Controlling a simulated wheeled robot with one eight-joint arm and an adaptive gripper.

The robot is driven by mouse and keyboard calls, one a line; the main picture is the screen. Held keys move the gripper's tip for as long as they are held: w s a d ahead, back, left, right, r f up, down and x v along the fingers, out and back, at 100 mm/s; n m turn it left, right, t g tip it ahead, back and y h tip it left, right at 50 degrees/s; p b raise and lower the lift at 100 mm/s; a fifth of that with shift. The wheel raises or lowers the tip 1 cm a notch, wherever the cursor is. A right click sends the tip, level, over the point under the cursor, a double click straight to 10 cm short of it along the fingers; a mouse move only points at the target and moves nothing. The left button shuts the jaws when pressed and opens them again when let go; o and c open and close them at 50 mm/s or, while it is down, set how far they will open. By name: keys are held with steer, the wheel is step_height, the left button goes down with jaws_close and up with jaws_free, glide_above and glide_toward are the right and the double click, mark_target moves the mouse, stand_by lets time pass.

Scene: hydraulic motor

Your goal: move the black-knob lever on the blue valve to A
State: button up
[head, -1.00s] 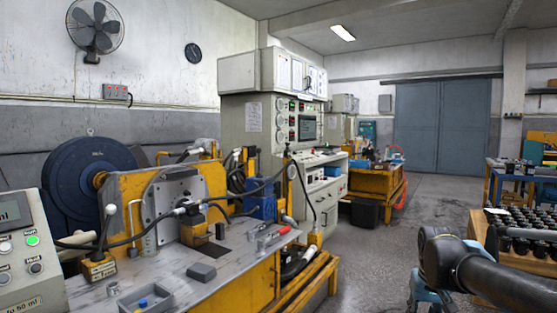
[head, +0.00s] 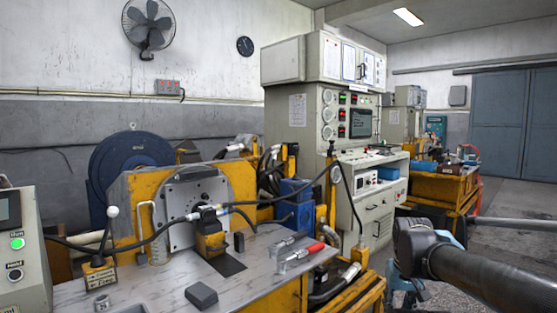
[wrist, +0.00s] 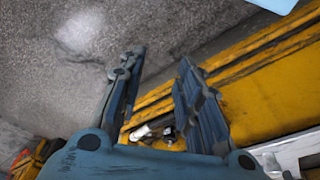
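A blue block-shaped unit (head: 296,203), which may be the blue valve, stands behind the right part of the bench in the head view. A thin upright rod with a dark top (head: 332,148) rises to its right; I cannot tell whether this is the black-knob lever. No A mark is readable. A different lever, with a white knob (head: 113,212), stands on a small yellow box at the bench's left. My gripper (wrist: 158,66) is open in the wrist view, its two blue fingers apart with nothing between the tips. It is over floor and a yellow frame, not touching the valve.
A grey control panel (head: 15,255) stands at left. A test cabinet (head: 320,110) stands behind. Open floor (head: 505,245) lies at right.

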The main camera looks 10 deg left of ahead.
mark_target(296, 156)
steer(key=shift+w+a, duration=0.25)
steer(key=shift+w, duration=0.35)
steer(key=w+a+r+n+t+y, duration=0.25)
steer(key=w+a+r, duration=0.5)
steer(key=w, duration=0.45)
steer(key=w+a+r+n+t+y, duration=0.1)
steer(key=w+a+r+n+y, duration=0.15)
steer(key=w+a+r, duration=0.6)
steer(key=w+a+r+n+t+y, duration=0.2)
steer(key=w+a+r+y, duration=0.2)
steer(key=w+r, duration=0.75)
steer(key=w+a+r+t+y, duration=0.1)
steer(key=w+a+t, duration=0.1)
steer(key=w, duration=1)
steer(key=w+a+r+n+t+y, duration=0.1)
steer(key=w+a+t, duration=0.1)
steer(key=w, duration=1.1)
steer(key=w+a+r+t+y, duration=0.1)
steer(key=w+a+t, duration=0.15)
steer(key=w, duration=0.95)
steer(key=shift+g, duration=0.4)
steer(key=x, duration=1.6)
steer(key=shift+w+a+f, duration=0.15)
steer(key=shift+w+a, duration=0.05)
steer(key=shift+a, duration=0.05)
